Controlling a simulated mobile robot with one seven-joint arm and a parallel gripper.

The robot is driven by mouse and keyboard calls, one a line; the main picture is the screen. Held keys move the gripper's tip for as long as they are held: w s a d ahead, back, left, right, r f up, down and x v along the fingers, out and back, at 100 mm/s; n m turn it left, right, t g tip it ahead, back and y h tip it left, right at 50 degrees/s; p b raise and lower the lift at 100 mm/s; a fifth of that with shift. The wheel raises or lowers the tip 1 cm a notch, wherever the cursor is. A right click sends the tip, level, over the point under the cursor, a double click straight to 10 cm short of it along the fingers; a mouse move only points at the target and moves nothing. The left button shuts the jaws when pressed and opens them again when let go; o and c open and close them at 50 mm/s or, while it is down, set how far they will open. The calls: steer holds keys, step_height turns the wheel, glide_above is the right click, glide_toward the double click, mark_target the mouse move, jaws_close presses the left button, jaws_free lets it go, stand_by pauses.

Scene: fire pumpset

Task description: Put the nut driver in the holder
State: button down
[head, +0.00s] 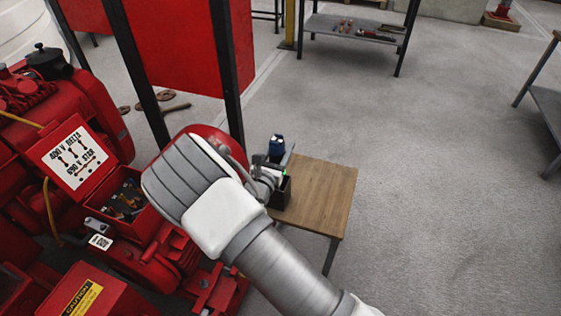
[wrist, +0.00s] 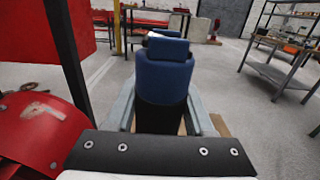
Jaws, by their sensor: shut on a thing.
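The nut driver (head: 276,146) has a blue and black handle that stands upright in my gripper (head: 274,165). In the wrist view the handle (wrist: 165,75) fills the middle, between the two grey fingers of my gripper (wrist: 163,108). My gripper is shut on it. A dark box-like holder (head: 282,194) stands on the small wooden table, just below my gripper. The driver's lower end is hidden, so I cannot tell whether it is inside the holder or above it.
The wooden table (head: 325,190) is bare to the right of the holder. A red pumpset with an open terminal box (head: 122,197) stands at the left. A red panel on dark posts (head: 185,45) rises behind my arm. A shelf with small items (head: 352,30) is at the back.

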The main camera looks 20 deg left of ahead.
steer(key=shift+f+b, duration=0.6)
steer(key=shift+f, duration=1.1)
steer(key=shift+f, duration=0.2)
steer(key=shift+c, duration=1.4)
jaws_free()
